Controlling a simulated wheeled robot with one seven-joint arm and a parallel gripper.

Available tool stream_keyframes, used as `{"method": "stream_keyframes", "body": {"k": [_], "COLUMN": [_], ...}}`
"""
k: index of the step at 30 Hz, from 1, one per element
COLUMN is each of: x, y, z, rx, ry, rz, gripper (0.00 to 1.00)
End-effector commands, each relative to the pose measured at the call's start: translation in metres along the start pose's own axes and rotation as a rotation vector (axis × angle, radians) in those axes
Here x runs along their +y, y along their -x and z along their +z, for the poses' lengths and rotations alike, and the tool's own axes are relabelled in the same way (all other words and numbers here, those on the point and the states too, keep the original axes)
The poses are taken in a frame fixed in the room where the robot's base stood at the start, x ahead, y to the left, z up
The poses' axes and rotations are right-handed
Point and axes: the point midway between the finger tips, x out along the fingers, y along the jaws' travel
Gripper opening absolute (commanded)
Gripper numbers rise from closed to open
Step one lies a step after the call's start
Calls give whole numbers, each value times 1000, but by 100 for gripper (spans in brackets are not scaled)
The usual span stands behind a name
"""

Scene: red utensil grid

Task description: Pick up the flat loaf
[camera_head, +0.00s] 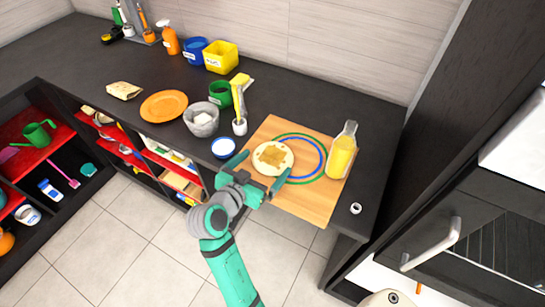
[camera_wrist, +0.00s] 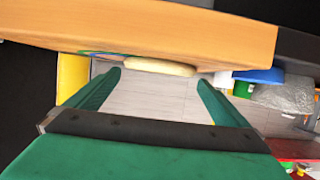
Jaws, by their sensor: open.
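The flat loaf (camera_head: 284,162) looks like a round, pale disc with a browned patch on top. It lies on the wooden board (camera_head: 310,207), overlapping the left part of the printed rings. In the wrist view the loaf shows as a cream, rounded edge (camera_wrist: 160,66) against the board (camera_wrist: 150,28). My gripper (camera_head: 257,172) is open, its green fingers spread at the near left side of the loaf. In the wrist view the gripper (camera_wrist: 158,80) has nothing between its fingers, and the loaf edge lies just beyond the fingertips. I cannot tell whether they touch.
A yellow bottle (camera_head: 341,156) stands on the board's right. A blue-rimmed bowl (camera_head: 223,147), a grey bowl (camera_head: 201,125) and a cup with a yellow brush (camera_head: 239,126) stand left of the board. An orange plate (camera_head: 164,106) lies farther left. The counter's front edge is close.

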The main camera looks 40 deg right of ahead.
Motion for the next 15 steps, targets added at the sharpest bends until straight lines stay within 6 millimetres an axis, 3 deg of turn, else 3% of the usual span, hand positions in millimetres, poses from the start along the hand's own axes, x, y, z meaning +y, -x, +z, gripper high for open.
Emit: {"method": "stream_keyframes", "body": {"k": [7,15], "x": [1,0], "y": [-34,-42], "z": [0,0], "rx": [-1,0], "ry": [-1,0], "rz": [2,0], "gripper": [100,100]}}
